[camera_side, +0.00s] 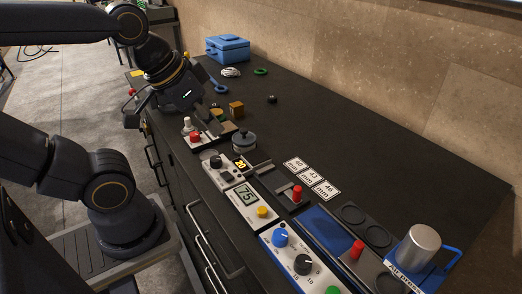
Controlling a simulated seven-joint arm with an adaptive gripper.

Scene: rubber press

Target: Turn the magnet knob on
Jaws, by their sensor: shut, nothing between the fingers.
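Several knobs stand on the panels along the bench, and I cannot tell from any label which is the magnet knob. A black knob (216,161) sits on a white panel beside a yellow "20" readout. A blue knob (280,236) and a larger black knob (302,264) are on the nearer white panel. My gripper (207,127) is shut and empty, pointing down near the far end of the panels. It is beyond the black knob by the readout and apart from it. The fingertips are small and partly blend with the dark bench.
A red button (195,137) and a grey round pot (244,142) are close to my gripper. Red-handled levers (297,194) and a metal cylinder (418,248) stand nearer the camera. A blue toolbox (227,48) is at the back.

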